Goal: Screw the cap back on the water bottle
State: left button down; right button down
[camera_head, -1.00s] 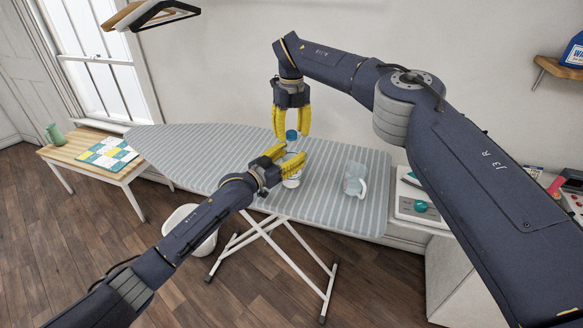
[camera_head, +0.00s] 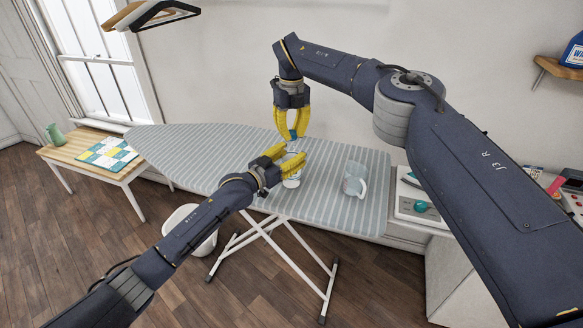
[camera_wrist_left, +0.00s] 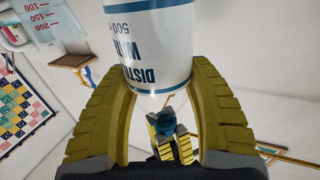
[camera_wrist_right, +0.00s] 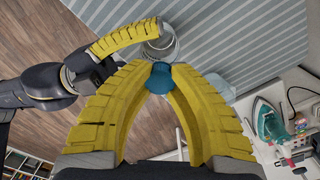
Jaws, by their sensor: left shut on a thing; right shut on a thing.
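The water bottle (camera_head: 291,182) is white with blue lettering and stands upright over the ironing board. My left gripper (camera_head: 292,161) is shut around its body. In the left wrist view the bottle (camera_wrist_left: 150,45) sits between both yellow fingers. The blue cap (camera_head: 293,134) is at the top of the bottle, between the fingertips of my right gripper (camera_head: 292,138), which points straight down and is shut on it. The right wrist view shows the cap (camera_wrist_right: 166,79) pinched between the tips, with the bottle (camera_wrist_right: 160,47) beyond. I cannot tell whether cap and neck touch.
A clear measuring jug (camera_head: 354,180) stands on the striped ironing board (camera_head: 225,155), right of the bottle. A teal iron (camera_head: 420,206) is farther right. The board's left half is clear. A small table (camera_head: 62,156) with a patchwork stands at the left.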

jog(key=c, duration=1.3)
grip_release()
notch_tip(320, 180, up, 12)
jog(key=shift+r, duration=0.1)
pick_arm(q)
jog(key=shift+c, duration=2.1)
grip_release()
jog(key=shift+s+a, duration=0.1)
